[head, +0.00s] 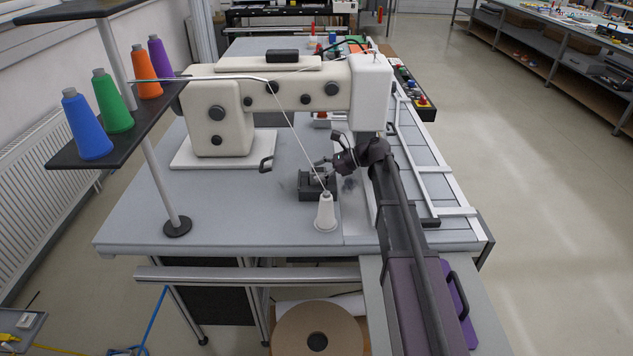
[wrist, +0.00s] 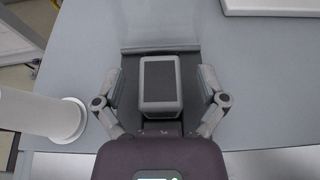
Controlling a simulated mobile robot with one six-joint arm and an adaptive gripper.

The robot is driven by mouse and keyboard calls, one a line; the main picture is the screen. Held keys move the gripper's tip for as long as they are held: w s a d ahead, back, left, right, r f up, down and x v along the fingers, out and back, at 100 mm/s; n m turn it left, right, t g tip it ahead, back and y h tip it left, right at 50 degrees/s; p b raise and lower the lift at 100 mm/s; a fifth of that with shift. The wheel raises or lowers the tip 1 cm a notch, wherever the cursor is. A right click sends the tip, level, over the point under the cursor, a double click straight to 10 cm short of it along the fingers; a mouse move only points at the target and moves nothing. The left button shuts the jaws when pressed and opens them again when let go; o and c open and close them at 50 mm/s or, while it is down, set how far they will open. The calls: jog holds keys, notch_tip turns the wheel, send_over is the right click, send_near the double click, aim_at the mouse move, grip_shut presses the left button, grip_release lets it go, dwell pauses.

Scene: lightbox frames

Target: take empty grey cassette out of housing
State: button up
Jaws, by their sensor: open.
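The grey cassette (wrist: 160,82) is a small box with a dark top panel and a lighter rim. In the wrist view it sits in the dark housing (wrist: 189,65) on the table. In the head view the housing (head: 305,190) stands in front of the sewing machine, partly hidden by thread and cone. My gripper (wrist: 160,82) is open, with one finger on each side of the cassette; a small gap seems to show on both sides.
A white thread cone (head: 325,213) stands close in front of the housing; it also shows at left in the wrist view (wrist: 45,115). A thread runs up from it to the stand. The cream sewing machine (head: 222,105) stands behind.

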aim_at(318, 170)
dwell(0.3)
grip_shut()
jog(key=shift+r, duration=0.2)
notch_tip(318, 170, up, 10)
jog(key=p, duration=1)
jog(key=shift+f, duration=0.2)
dwell(0.5)
